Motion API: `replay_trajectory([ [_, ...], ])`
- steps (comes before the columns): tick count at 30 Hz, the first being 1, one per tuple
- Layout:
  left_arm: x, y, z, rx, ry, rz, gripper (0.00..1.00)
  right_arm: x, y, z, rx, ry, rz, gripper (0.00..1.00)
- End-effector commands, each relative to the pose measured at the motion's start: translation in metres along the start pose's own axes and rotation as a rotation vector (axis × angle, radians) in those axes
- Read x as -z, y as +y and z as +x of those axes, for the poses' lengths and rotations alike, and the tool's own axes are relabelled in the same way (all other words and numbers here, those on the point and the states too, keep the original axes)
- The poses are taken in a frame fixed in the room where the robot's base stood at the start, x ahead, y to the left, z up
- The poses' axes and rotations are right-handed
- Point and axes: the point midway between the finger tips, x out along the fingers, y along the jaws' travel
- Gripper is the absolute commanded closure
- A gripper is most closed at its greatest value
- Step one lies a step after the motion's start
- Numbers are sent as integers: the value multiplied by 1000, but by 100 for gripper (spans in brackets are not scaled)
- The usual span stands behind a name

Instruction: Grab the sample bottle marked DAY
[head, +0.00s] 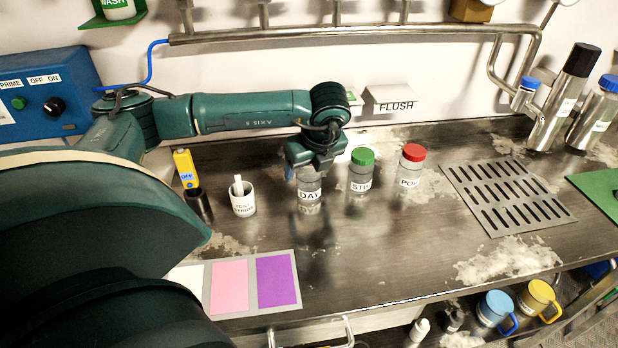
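The sample bottle marked DAY (309,194) is a clear bottle with a white label, upright at the middle of the steel counter. My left gripper (308,168) points down right over its top, and the bottle's cap is hidden behind the gripper. I cannot tell whether the fingers are closed on the bottle or only around it. To its right stand a green-capped bottle (361,184) with a partly readable label and a red-capped bottle (409,181). My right gripper is not in view.
A white cup (242,204) with a strip in it and a dark cup (198,206) stand left of the bottle. Colored cards (273,281) lie in front. A slotted drain plate (508,195) is at right. The counter's front middle is clear.

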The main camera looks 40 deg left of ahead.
Motion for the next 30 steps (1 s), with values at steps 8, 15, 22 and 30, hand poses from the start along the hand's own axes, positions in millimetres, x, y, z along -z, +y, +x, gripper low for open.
replay_trajectory([
  [8, 0, 0, 0, 0, 0, 0, 54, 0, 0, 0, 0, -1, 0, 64],
  [15, 0, 0, 0, 0, 0, 0, 73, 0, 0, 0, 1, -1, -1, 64],
  [22, 0, 0, -1, 1, 0, 0, 76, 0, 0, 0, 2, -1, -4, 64],
  [30, -13, -1, -32, 6, -1, -2, 76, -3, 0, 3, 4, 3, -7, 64],
])
